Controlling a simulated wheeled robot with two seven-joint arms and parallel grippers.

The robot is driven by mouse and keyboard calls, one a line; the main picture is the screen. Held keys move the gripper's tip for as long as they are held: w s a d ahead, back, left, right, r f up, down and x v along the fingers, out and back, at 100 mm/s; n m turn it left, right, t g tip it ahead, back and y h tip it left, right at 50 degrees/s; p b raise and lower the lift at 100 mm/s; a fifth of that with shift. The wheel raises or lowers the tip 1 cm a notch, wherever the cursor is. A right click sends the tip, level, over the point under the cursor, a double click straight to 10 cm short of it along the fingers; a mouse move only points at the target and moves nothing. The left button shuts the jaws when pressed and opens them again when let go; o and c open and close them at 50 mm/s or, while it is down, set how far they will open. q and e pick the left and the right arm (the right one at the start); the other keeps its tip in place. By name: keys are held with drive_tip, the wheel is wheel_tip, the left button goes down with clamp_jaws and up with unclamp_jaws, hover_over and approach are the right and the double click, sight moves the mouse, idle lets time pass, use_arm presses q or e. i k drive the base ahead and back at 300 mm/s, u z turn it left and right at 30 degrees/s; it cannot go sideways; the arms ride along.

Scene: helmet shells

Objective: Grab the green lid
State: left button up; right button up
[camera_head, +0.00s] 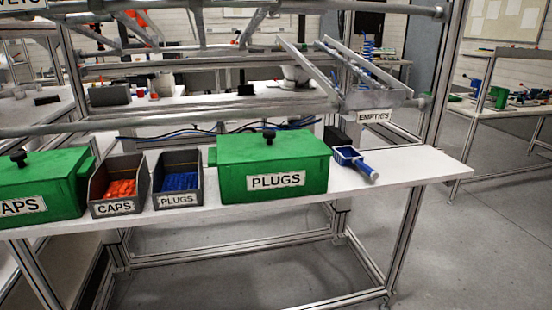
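A green box labelled PLUGS (272,178) stands on the white shelf, right of the middle. Its green lid (270,147) is on top and has a black knob (269,136). A second green box labelled CAPS (40,195) stands at the left edge, partly cut off. Its green lid (40,165) also has a black knob (18,158). Neither of my grippers shows in the view.
Between the green boxes stand grey bins with orange caps (121,189) and blue plugs (178,181). A blue-handled scoop (354,162) lies right of the PLUGS box. The white shelf (420,167) is bare at its right end. Metal frame posts and rails surround it.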

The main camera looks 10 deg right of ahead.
sight(269, 146)
drive_tip(key=u, duration=1.25)
drive_tip(key=i, duration=0.9)
drive_tip(key=z, duration=0.95)
